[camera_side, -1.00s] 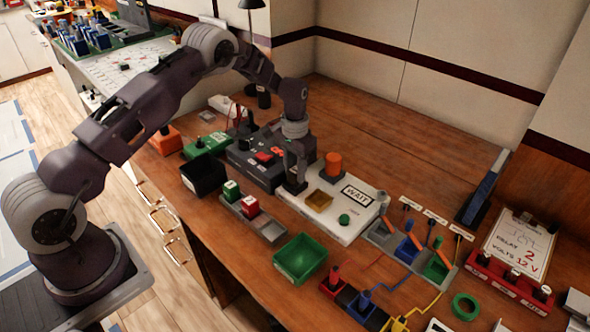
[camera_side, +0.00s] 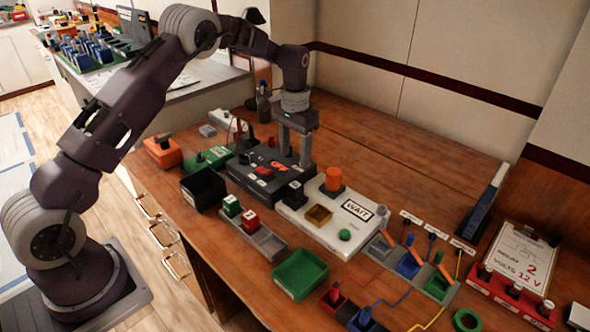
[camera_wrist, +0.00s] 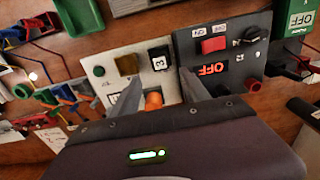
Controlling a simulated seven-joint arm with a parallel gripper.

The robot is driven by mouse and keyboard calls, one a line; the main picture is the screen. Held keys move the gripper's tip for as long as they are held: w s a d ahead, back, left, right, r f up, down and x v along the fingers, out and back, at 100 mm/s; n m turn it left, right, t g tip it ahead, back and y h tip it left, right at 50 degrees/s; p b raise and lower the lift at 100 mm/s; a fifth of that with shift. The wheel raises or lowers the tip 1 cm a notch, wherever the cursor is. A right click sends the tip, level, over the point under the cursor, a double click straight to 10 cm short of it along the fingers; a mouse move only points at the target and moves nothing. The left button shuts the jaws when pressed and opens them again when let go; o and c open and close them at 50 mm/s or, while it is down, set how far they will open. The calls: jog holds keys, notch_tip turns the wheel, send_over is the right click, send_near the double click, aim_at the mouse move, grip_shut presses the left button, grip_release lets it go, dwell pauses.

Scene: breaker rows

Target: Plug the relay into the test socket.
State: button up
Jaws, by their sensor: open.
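A black relay (camera_side: 292,194) marked 3 stands upright on the left end of the white test panel (camera_side: 338,240). It also shows in the wrist view (camera_wrist: 158,58); its pins and the socket under it are hidden. My gripper (camera_side: 295,160) is open and empty, raised above and behind the relay, apart from it. In the wrist view my gripper (camera_wrist: 160,80) has its fingers spread. A green relay (camera_side: 231,205) and a red relay (camera_side: 250,220) sit in a grey rack (camera_side: 268,243). The panel's display (camera_side: 357,210) reads WAIT.
The panel carries an orange lamp (camera_side: 333,179), an amber square (camera_side: 319,215) and a green button (camera_side: 344,235). A black supply (camera_side: 262,172) reading OFF stands beside it. Black (camera_side: 203,186) and green (camera_side: 300,274) bins stand in front. A clipboard (camera_side: 520,259) reads relay 2, 12 V.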

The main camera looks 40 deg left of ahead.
jog(key=shift+r, duration=0.6)
jog(key=s+d+r+t, duration=0.2)
jog(key=s+d+r, duration=0.1)
jog(key=s+r, duration=0.65)
jog(key=s+d+r+t, duration=0.1)
jog(key=s+d+r, duration=0.2)
jog(key=s+r, duration=0.65)
jog(key=s+d+t, duration=0.2)
jog(key=s+d, duration=0.1)
jog(key=s, duration=1.5)
jog(key=shift+f+t, duration=0.3)
